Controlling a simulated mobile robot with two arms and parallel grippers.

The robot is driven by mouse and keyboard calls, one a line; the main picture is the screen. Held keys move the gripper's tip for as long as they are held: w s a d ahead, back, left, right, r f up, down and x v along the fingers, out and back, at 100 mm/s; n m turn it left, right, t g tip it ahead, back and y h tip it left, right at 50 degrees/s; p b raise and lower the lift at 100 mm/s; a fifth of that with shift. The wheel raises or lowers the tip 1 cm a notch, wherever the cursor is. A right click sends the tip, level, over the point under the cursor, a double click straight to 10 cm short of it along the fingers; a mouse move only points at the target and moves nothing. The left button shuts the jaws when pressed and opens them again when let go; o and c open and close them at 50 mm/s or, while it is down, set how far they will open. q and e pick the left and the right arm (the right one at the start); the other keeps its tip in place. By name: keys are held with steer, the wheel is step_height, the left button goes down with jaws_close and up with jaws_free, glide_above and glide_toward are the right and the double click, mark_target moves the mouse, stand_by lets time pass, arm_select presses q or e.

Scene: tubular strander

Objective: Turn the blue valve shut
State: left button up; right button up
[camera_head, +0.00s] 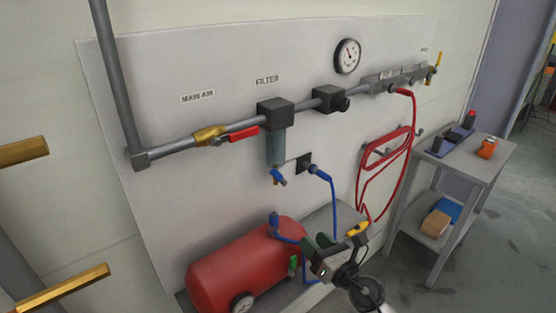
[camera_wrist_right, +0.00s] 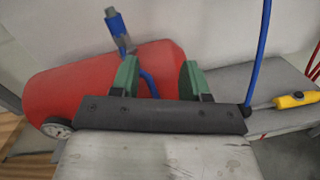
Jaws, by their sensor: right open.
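A small blue valve handle (camera_head: 279,178) sits at the bottom of the grey filter bowl on the wall panel. My right gripper (camera_head: 309,253) is low in front of the panel, beside the red air tank, below and right of the blue handle and apart from it. Its green fingers stand open and spread in the wrist view (camera_wrist_right: 158,80), with nothing gripped. A blue hose fitting (camera_head: 274,220) stands at the tank; it also shows in the wrist view (camera_wrist_right: 118,28), beyond the fingers. The filter and its blue handle are outside the wrist view. My left gripper is not in view.
The red tank (camera_head: 235,275) and a grey bench lie beneath the panel. A yellow-handled tool (camera_wrist_right: 297,99) lies right of the gripper. A red-handled valve (camera_head: 243,134) is on the pipe. Blue hoses hang near. A grey cart (camera_head: 462,165) stands right; brass bars (camera_head: 65,287) stick in at left.

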step_height(320, 180, up, 9)
steer(key=a+n+g+y+p, duration=0.1)
steer(key=a+n, duration=0.1)
steer(key=n, duration=0.5)
steer(key=n+p, duration=0.1)
steer(key=n, duration=0.4)
glide_toward(277, 174)
steer(key=p+x, duration=0.2)
steer(key=x, duration=0.5)
steer(key=shift+w+a, duration=0.15)
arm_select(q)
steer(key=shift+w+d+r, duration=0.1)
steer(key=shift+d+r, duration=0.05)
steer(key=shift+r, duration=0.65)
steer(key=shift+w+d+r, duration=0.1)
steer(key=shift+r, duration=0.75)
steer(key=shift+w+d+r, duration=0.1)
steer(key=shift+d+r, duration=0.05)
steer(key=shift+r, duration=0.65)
arm_select(e)
steer(key=shift+w+a, duration=0.4)
steer(key=shift+w, duration=0.2)
steer(key=shift+m, duration=0.3)
jaws_close()
